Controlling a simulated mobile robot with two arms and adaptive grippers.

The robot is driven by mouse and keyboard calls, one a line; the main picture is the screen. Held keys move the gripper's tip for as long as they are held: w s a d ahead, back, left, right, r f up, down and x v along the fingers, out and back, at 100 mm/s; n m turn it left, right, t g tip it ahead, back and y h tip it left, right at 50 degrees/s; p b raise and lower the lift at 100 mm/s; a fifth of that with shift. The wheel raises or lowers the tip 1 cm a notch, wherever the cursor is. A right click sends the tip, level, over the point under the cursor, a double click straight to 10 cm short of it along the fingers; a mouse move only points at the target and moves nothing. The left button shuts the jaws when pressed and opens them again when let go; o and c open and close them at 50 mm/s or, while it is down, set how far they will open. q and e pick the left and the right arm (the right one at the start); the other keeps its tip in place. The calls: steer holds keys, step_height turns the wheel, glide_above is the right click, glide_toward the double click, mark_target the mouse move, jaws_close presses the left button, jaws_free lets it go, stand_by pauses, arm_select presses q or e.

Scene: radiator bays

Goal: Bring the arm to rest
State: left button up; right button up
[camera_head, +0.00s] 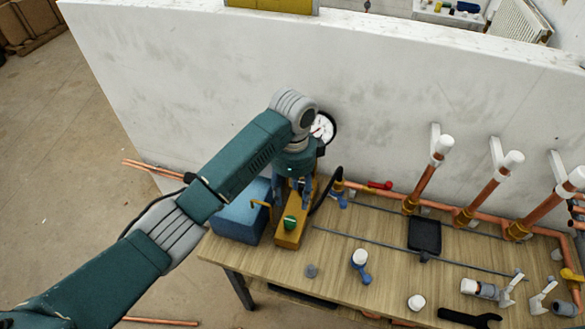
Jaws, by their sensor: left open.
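My left arm (240,160) reaches in from the lower left, over the left end of the wooden workbench (330,250). My left gripper (298,193) points down above a yellow-orange block with a green knob (290,224). It is small and dark in the picture, and the gap between its fingers is hard to make out. I see nothing held in it. A blue box (236,216) stands just left of it, partly hidden by my arm. My right gripper is out of view.
A white-faced round gauge (323,128) shows behind my wrist, before the white wall panel (390,95). Copper pipes with white caps (483,189) rise at the right. A black tray (424,236), white-and-grey valve parts (480,289) and a blue-handled valve (360,262) lie on the bench.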

arm_select(q)
steer(key=s+a+f+n+t+h, duration=0.1)
steer(key=s+a+f+n+h, duration=0.1)
steer(key=s+f+n, duration=0.35)
steer(key=s+a+f+n+h, duration=0.1)
steer(key=s+f+n, duration=0.2)
steer(key=s, duration=0.5)
steer(key=s+a+r+n+t+y, duration=0.1)
steer(key=s+a+n+t, duration=0.1)
steer(key=s+a+n, duration=0.55)
steer(key=s+a+r+n+t+y, duration=0.15)
steer(key=s+a, duration=0.35)
steer(key=a, duration=0.6)
steer(key=s+f+g+b, duration=0.25)
steer(key=f+b, duration=0.65)
steer(key=f, duration=2.7)
steer(key=s+a+f+b, duration=0.2)
steer(key=s+f+b, duration=0.3)
steer(key=s+f, duration=1.2)
step_height(320, 180, down, 3)
steer(key=shift+a+f+g, duration=0.1)
steer(key=shift+a+g, duration=0.2)
steer(key=shift+a, duration=0.1)
